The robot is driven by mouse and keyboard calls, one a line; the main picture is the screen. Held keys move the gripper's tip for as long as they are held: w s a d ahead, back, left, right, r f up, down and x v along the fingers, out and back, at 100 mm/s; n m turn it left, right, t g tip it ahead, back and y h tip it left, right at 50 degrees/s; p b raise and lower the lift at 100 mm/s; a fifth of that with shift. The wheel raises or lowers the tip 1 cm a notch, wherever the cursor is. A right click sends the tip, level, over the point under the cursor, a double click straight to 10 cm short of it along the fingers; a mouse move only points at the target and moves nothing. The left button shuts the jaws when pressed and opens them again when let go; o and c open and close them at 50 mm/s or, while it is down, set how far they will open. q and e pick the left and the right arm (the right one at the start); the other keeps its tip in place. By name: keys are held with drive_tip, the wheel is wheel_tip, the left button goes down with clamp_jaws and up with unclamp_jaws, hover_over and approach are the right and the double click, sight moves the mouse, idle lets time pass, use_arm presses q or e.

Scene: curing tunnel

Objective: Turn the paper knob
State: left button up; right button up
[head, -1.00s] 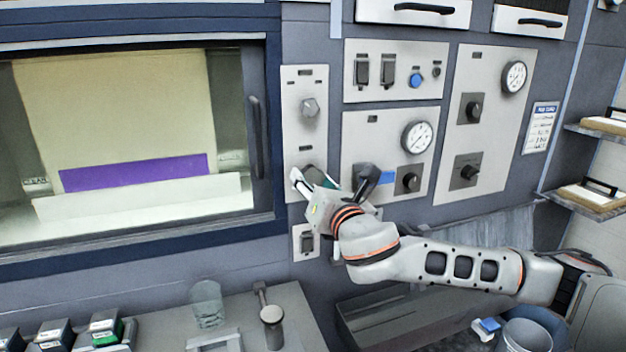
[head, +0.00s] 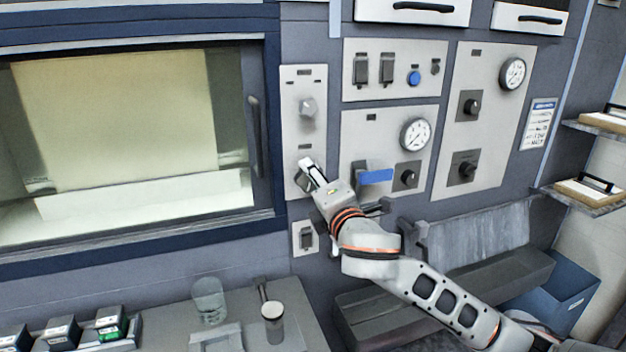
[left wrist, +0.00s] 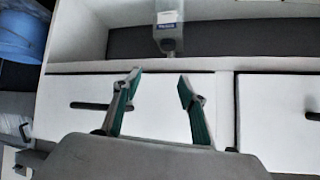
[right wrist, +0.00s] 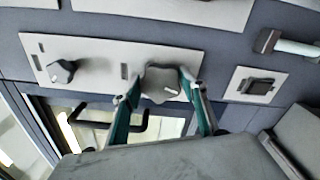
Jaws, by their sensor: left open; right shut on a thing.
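A narrow pale panel (head: 291,133) beside the window carries two grey knobs. The upper knob (head: 308,107) is free; it also shows in the right wrist view (right wrist: 62,72). The lower knob (right wrist: 161,84) is between the fingers of my right gripper (right wrist: 156,92), which is shut on it. In the head view my right gripper (head: 310,172) largely hides this knob. The panel labels are too small to read, so I cannot tell which knob is named paper. My left gripper (left wrist: 158,85) is open and empty in front of white drawers, and is outside the head view.
A lit window (head: 130,120) with a dark handle (head: 256,130) is left of the panel. A blue lever (head: 375,177) and a gauge (head: 416,134) are just right of my right gripper. A glass (head: 208,300) and a hammer-like tool (head: 271,318) stand on the bench below.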

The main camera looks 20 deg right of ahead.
drive_tip(key=shift+f+m, duration=0.1)
drive_tip(key=shift+m, duration=1.1)
drive_tip(key=o, duration=1.1)
drive_tip(key=s, duration=1.2)
drive_tip(key=shift+d, duration=0.2)
